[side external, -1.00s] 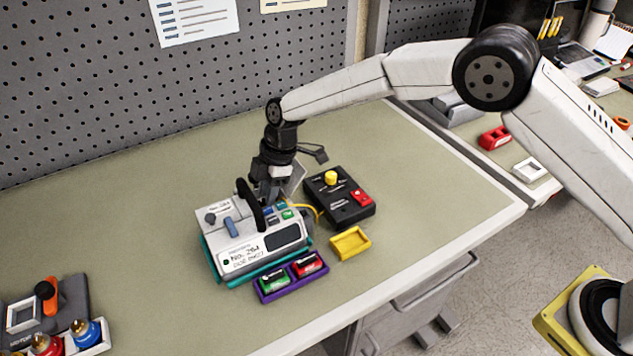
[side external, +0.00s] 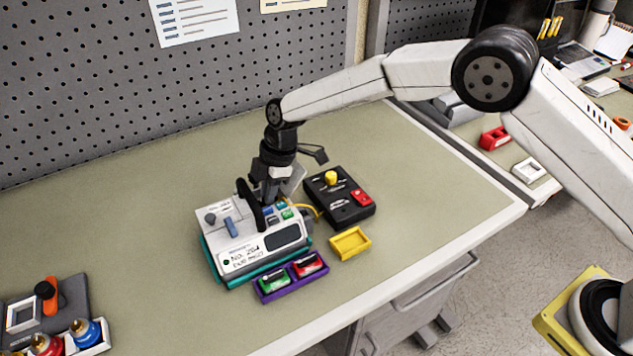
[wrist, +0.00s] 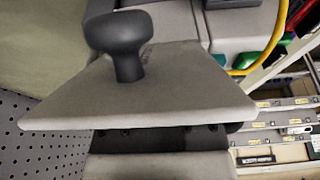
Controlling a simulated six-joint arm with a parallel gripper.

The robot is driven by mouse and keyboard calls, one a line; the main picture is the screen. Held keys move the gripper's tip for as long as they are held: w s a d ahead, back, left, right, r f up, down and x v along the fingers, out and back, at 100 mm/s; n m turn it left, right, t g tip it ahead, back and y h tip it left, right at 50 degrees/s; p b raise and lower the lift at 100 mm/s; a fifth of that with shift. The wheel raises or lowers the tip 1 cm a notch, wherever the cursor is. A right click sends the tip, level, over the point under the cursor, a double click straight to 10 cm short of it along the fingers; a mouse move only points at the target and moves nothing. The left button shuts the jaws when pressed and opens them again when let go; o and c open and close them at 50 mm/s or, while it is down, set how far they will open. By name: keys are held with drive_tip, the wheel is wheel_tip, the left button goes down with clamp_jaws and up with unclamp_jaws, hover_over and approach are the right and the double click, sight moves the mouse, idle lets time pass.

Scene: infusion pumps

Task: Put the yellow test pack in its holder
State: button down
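A small yellow tray (side external: 350,243), which looks like the holder, lies empty on the bench to the right of the pump. The pump (side external: 255,240) is a pale grey box on a teal base, with blue and green parts on top. I cannot make out a yellow test pack in either view. My gripper (side external: 266,195) points down at the rear of the pump, close to its black handle. Its fingertips are hidden, so whether it is open or holds anything does not show. The wrist view is filled by a grey panel (wrist: 150,95) and a dark knob (wrist: 125,45).
A purple tray (side external: 290,283) with a green pack (side external: 273,280) and a red pack (side external: 307,264) sits before the pump. A black box (side external: 340,198) with a yellow knob stands behind the yellow tray; a yellow cable (side external: 318,212) runs between pump and box.

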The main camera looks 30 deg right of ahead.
drive_tip(key=shift+r, duration=0.2)
idle(0.3)
drive_tip(key=shift+r, duration=2.85)
wheel_tip(320, 180, up, 5)
drive_tip(key=s+d+g, duration=0.2)
drive_tip(key=s+d, duration=0.9)
drive_tip(key=s, duration=0.3)
wheel_tip(320, 180, down, 6)
drive_tip(key=shift+w+f, duration=0.15)
drive_tip(key=shift+f, duration=0.1)
drive_tip(key=shift+f, duration=0.1)
drive_tip(key=shift+f, duration=2.35)
drive_tip(key=shift+f, duration=0.45)
